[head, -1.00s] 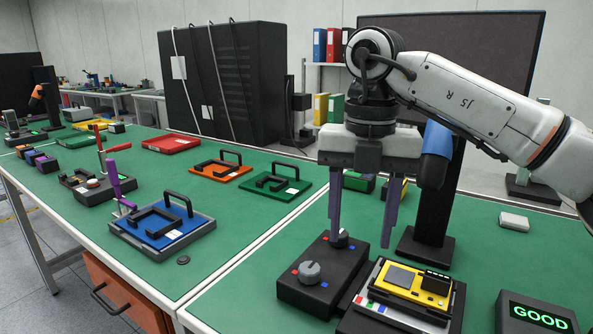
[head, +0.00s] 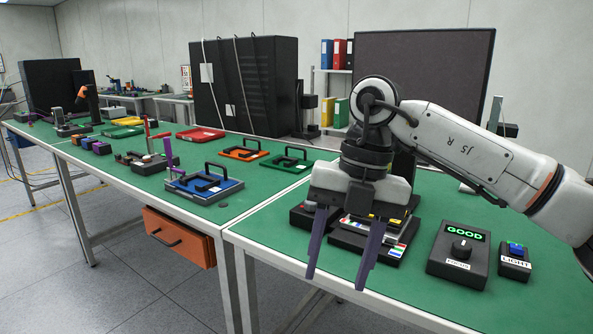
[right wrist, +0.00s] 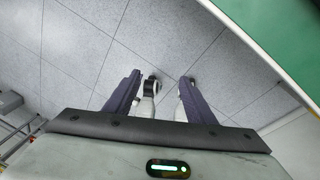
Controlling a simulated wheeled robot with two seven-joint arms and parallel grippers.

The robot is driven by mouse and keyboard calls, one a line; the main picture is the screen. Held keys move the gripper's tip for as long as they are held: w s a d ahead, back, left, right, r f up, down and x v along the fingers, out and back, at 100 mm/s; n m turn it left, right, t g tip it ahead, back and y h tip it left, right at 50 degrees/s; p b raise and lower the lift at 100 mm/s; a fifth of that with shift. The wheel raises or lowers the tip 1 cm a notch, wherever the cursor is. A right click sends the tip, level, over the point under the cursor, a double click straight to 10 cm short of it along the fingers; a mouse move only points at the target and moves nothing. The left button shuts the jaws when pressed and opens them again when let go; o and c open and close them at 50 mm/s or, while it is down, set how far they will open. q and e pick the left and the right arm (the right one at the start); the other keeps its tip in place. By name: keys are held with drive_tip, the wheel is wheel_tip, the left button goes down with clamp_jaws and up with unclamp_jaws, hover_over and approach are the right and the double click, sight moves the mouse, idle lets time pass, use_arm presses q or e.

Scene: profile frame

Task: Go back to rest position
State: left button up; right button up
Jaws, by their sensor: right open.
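My right gripper (head: 340,282) is open and empty, with its two purple fingers pointing down in front of the table's near edge. In the right wrist view its fingers (right wrist: 158,98) stand apart, with grey floor and white parts of my own body beyond them. My right arm comes in from the right in the head view. My left gripper is not recognisable in any view.
The green table (head: 400,290) lies behind the gripper. A black box with a dial and a GOOD display (head: 458,257) and a small LIGHT box (head: 514,262) stand to the right. A blue profile frame (head: 204,184) sits to the left. Floor in front is clear.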

drive_tip(key=s+a+f+g+y, duration=0.1)
drive_tip(key=s+a+g+y, duration=0.1)
drive_tip(key=s+a+y, duration=0.5)
drive_tip(key=s+a+g+y, duration=0.2)
drive_tip(key=s+a+y, duration=0.1)
drive_tip(key=a+y, duration=0.8)
drive_tip(key=w+d+f+m+t+y, duration=0.1)
drive_tip(key=w+d+m+t+y, duration=0.15)
drive_tip(key=w+m+t, duration=0.65)
drive_tip(key=d+f+m+t+h, duration=1.05)
drive_tip(key=f+m+t, duration=0.3)
drive_tip(key=m, duration=0.25)
drive_tip(key=s+d+f+m+g+h, duration=0.2)
drive_tip(key=s+d+f+m+h, duration=0.15)
drive_tip(key=f, duration=0.45)
drive_tip(key=s+d+f+m+g+h, duration=0.25)
drive_tip(key=d+f+h, duration=0.2)
drive_tip(key=f, duration=0.35)
drive_tip(key=s+d+f+m+g+h, duration=0.1)
drive_tip(key=s+d+f+g, duration=0.3)
drive_tip(key=s+f, duration=0.6)
drive_tip(key=s+d, duration=0.2)
drive_tip(key=s, duration=0.2)
drive_tip(key=shift+s+d+f+p, duration=0.2)
drive_tip(key=shift+d+f+p, duration=0.1)
drive_tip(key=shift+f, duration=0.1)
